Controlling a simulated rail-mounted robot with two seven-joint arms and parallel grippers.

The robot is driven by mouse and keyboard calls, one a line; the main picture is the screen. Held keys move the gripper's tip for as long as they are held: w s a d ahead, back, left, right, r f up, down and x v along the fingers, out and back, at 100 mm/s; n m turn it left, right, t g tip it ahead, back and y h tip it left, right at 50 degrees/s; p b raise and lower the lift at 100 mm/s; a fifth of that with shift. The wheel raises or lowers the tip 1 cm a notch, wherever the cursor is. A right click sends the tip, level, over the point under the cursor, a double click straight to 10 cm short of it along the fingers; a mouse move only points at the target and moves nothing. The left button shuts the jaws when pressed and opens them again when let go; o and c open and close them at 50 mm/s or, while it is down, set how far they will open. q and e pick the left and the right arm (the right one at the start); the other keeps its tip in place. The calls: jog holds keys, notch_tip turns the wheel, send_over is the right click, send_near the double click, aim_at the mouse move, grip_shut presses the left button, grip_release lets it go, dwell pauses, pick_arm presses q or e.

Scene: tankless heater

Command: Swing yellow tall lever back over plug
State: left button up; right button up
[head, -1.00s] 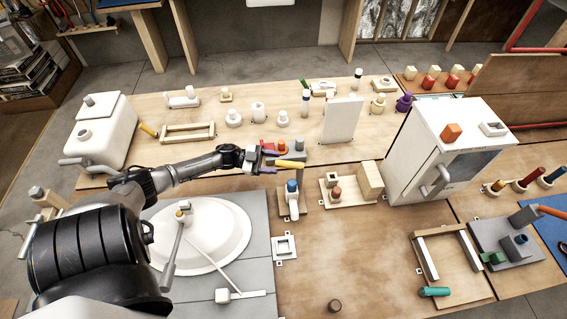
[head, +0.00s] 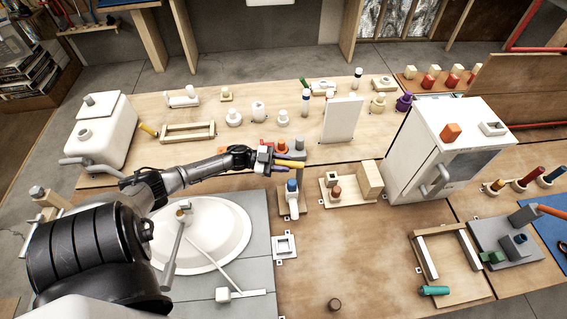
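The yellow tall lever (head: 298,165) is a short yellow bar that lies nearly level, sticking out to the right of my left gripper (head: 283,162). An orange-red piece (head: 281,146) and a grey block stand just behind the lever. I cannot tell for sure which piece is the plug. My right gripper is out of view.
A wooden block fixture (head: 369,181) is to the right, and a white upright panel (head: 342,120) stands behind. A white round basin (head: 225,225) lies under my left arm. The front middle of the table is mostly clear.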

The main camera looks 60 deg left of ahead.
pick_arm(q)
grip_shut()
jog(key=n+t+y+p, duration=0.1)
jog(key=p, duration=0.1)
jog(key=d+n+y+p, duration=0.1)
jog(key=y+p, duration=0.1)
jog(key=s+n+t+y+p, duration=0.1)
jog(key=p, duration=0.1)
jog(key=shift+d+r+t+y+p, duration=0.3)
jog(key=shift+r+p, duration=0.05)
jog(key=shift+d+f+n+t+y+p, duration=0.15)
jog(key=shift+n+y+p, duration=0.15)
jog(key=shift+n+y, duration=0.2)
jog(key=shift+d+f+n+t+y+p, duration=0.15)
jog(key=shift+n+y+p, duration=0.15)
jog(key=shift+n+y, duration=0.15)
jog(key=shift+o, duration=2.3)
grip_release()
